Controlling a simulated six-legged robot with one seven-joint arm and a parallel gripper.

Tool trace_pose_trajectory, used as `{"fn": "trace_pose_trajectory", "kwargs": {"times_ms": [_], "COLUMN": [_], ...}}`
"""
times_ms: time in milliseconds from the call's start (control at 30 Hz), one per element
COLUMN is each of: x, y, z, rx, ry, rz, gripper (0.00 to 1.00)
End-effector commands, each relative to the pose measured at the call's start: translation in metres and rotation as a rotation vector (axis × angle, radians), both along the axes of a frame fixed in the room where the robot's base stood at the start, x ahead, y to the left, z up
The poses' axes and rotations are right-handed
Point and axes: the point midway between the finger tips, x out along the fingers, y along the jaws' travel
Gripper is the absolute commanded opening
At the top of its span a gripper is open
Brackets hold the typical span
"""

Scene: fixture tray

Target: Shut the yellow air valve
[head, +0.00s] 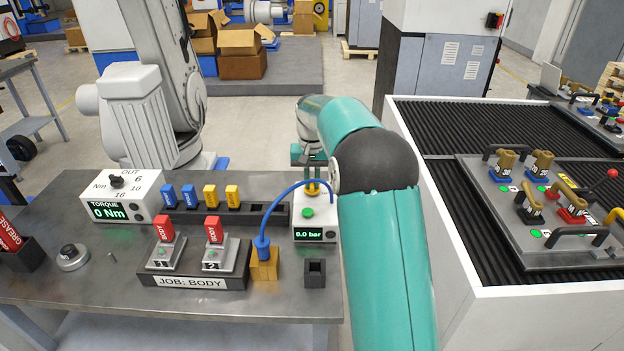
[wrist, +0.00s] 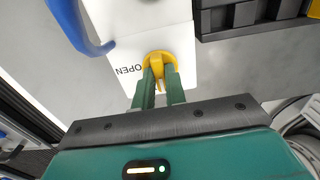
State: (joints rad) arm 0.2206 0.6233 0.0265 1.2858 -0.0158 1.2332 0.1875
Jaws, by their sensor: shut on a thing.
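The yellow air valve (wrist: 159,61) shows in the wrist view on top of a white box, with the word OPEN printed beside it. In the head view the valve (head: 312,188) is partly hidden by my gripper (head: 313,176). My gripper (wrist: 160,88) reaches the valve with both green fingers, one on each side of its yellow handle, and is shut on it. The white box (head: 316,222) carries a green button and a display reading 0.0 bar.
A blue hose (head: 275,205) arches from the valve box to a brass block (head: 264,265). A small black holder (head: 315,274) stands in front of the box. Left are a JOB: BODY fixture (head: 194,282) and a torque box (head: 122,198). A fixture tray (head: 540,258) lies right.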

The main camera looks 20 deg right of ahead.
Motion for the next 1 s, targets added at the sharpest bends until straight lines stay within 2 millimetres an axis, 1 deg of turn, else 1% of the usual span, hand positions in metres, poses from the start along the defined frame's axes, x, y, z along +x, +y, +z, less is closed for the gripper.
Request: {"fn": "trace_pose_trajectory", "kwargs": {"times_ms": [267,300,367,400,667,767,867,967,1000], "x": [0.000,0.000,0.000,0.000,0.000,0.001,0.001,0.001,0.001], "y": [0.000,0.000,0.000,0.000,0.000,0.000,0.000,0.000,0.000], "z": [0.001,0.001,0.001,0.001,0.001,0.005,0.018,0.036,0.045], "rx": [-0.002,-0.002,-0.002,-0.002,0.000,-0.001,-0.002,-0.002,-0.002], "ry": [-0.002,-0.002,-0.002,-0.001,-0.001,-0.002,-0.005,-0.005,-0.006], "rz": [0.001,0.001,0.001,0.001,0.000,0.000,0.000,0.000,0.001], "gripper": [0.00,0.19,0.30,0.35,0.35,0.35,0.35,0.35,0.35]}}
